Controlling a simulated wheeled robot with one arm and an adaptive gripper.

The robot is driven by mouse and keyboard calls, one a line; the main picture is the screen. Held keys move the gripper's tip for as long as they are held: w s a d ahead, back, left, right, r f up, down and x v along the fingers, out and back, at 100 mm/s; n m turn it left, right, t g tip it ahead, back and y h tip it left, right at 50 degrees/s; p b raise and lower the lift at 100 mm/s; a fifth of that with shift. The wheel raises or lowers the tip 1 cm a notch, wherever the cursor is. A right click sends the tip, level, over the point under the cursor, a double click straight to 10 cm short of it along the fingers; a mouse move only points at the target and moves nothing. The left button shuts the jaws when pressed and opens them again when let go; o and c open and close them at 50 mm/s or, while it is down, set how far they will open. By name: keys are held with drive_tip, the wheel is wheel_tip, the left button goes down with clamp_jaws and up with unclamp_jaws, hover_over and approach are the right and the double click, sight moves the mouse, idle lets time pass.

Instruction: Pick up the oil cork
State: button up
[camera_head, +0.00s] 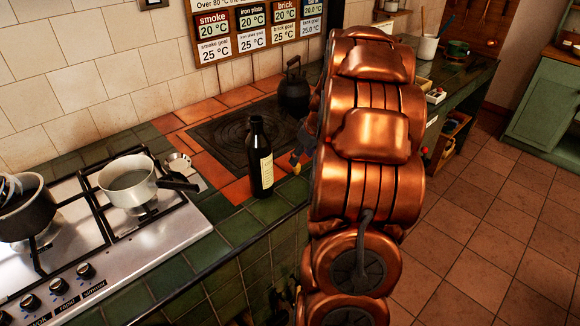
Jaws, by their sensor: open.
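A dark oil bottle (260,165) with a pale label stands upright on the tiles near the counter's front edge. Its top (256,119) is dark, and I cannot make out a separate cork there. My gripper (297,160) shows only in part, just right of the bottle and apart from it, at about the height of the bottle's body. It is open. Most of it is hidden behind my copper arm, and nothing shows between its fingers.
A black kettle (294,92) stands behind, beside the dark iron plate (235,132). To the left, a white saucepan (127,180) and a dark pot (27,212) sit on the gas stove (165,232). Red floor tiles are clear at right.

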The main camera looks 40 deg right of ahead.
sight(296, 169)
drive_tip(key=f, duration=0.1)
drive_tip(key=w+d+f, duration=0.1)
drive_tip(key=shift+w+f+p, duration=0.2)
drive_tip(key=shift+f+p, duration=0.1)
drive_tip(key=shift+w+d+p+x, duration=0.15)
drive_tip(key=shift+p+x, duration=0.35)
drive_tip(key=shift+x, duration=0.8)
drive_tip(key=shift+w+d+p+x, duration=0.15)
drive_tip(key=shift+p+x, duration=0.3)
drive_tip(key=shift+x, duration=0.9)
drive_tip(key=shift+r, duration=0.1)
drive_tip(key=c, duration=0.8)
